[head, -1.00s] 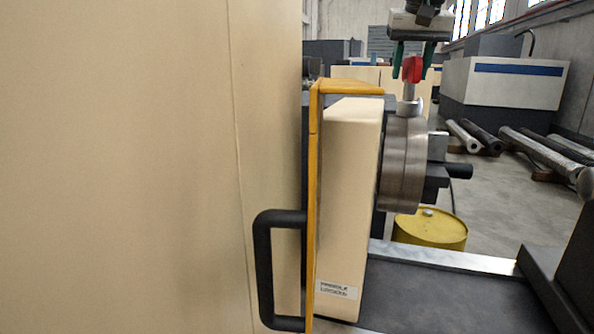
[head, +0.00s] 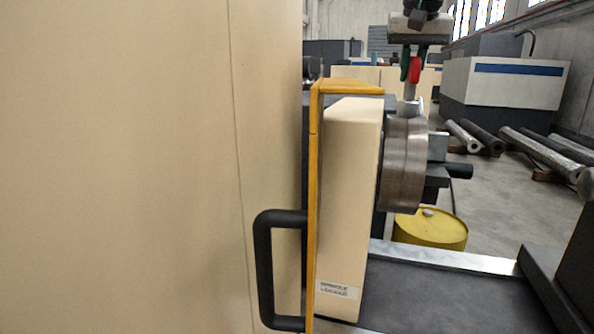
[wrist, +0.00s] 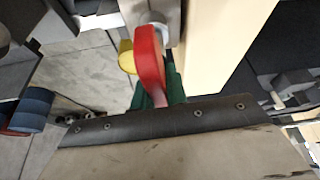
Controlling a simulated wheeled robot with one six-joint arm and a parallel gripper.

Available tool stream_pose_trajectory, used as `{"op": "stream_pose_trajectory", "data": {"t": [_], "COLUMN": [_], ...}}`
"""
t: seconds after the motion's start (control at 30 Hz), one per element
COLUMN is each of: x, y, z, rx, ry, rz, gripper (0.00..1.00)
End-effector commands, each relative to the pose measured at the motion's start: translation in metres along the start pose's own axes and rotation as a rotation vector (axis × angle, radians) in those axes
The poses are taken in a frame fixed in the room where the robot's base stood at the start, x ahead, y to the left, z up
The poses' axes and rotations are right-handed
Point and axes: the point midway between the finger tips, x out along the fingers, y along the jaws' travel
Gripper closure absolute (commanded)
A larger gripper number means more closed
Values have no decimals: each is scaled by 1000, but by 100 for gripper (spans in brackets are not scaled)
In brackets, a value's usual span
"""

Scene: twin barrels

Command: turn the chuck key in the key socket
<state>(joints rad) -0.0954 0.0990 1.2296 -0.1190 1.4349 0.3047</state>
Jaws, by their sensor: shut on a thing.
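The chuck key has a red handle (head: 415,70) and a grey shank (head: 410,91). It stands upright at the top of the round steel chuck (head: 403,165) in the head view, with the shank's lower end at the light key socket (head: 410,107). My gripper (head: 409,74) points down from above, its green fingers shut on the red handle. In the wrist view the red handle (wrist: 149,65) lies between the green fingers (wrist: 157,92), partly hiding them. How deep the shank sits in the socket cannot be told.
A cream guard with a yellow frame (head: 314,190) and black handle (head: 262,270) stands left of the chuck. Dark chuck jaws (head: 437,180) stick out to the right. A yellow barrel (head: 430,228) stands below.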

Motion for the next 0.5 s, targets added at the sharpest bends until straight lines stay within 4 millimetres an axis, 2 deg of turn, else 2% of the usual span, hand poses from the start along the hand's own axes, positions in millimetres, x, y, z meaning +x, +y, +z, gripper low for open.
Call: {"op": "stream_pose_trajectory", "data": {"t": [0.1,0.37,0.5], "x": [1,2,2], "y": [0,0,0], "z": [1,2,2], "rx": [76,95,179], "ry": [-7,-9,-9], "rz": [34,41,78], "gripper": [100,100,100]}}
